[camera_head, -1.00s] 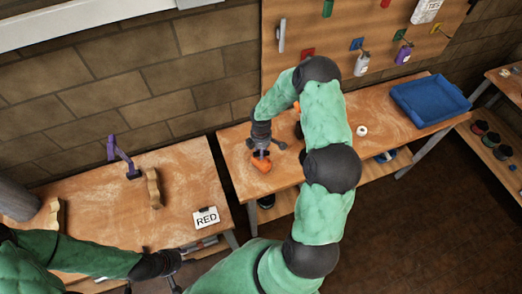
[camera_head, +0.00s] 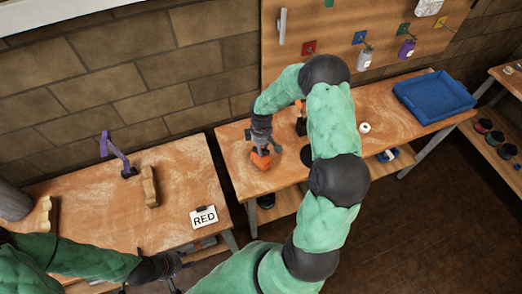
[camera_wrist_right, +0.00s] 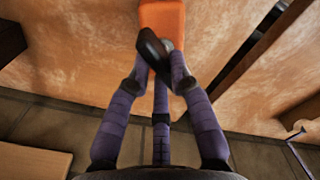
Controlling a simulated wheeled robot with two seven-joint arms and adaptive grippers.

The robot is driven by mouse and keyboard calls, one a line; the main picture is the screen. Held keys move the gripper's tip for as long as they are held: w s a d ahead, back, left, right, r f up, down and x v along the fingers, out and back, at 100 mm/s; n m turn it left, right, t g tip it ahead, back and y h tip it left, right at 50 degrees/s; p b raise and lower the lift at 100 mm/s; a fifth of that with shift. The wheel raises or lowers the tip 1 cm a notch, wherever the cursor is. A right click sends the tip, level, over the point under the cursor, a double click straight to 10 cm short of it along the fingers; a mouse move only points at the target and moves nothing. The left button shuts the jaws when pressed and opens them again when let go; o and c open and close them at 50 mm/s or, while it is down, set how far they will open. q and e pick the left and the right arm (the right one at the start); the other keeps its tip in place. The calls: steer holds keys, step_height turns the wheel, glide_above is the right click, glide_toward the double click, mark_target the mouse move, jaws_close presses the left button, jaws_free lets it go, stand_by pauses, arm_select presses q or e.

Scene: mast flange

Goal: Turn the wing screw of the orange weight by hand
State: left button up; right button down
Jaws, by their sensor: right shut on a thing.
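The orange weight (camera_head: 260,161) stands on the right-hand wooden table (camera_head: 232,163), near its left end. It also shows at the top of the right wrist view (camera_wrist_right: 163,18), partly covered by my fingers. My right gripper (camera_head: 262,148) reaches down on it from above. In the right wrist view its purple fingers with dark tips (camera_wrist_right: 158,55) close together at the near end of the weight. The wing screw is hidden by the fingertips, so I cannot make it out. My left gripper (camera_head: 172,266) is low at the left table's front edge, away from the weight; its fingers are small and dark.
A white RED card (camera_head: 204,217), a wooden block (camera_head: 150,187) and a purple stand (camera_head: 118,153) are on the left table. A blue tray (camera_head: 433,97) and a white ring (camera_head: 364,127) are on the right table. A gap separates the tables.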

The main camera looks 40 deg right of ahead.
steer(key=m+b, duration=0.3)
steer(key=m, duration=0.1)
steer(key=shift+f, duration=0.1)
steer(key=shift+s+m+b, duration=0.1)
steer(key=shift+m+b, duration=0.45)
steer(key=shift+m, duration=0.25)
steer(key=c, duration=1.1)
jaws_free()
steer(key=shift+r, duration=0.2)
step_height(320, 180, up, 12)
steer(key=shift+f, duration=0.1)
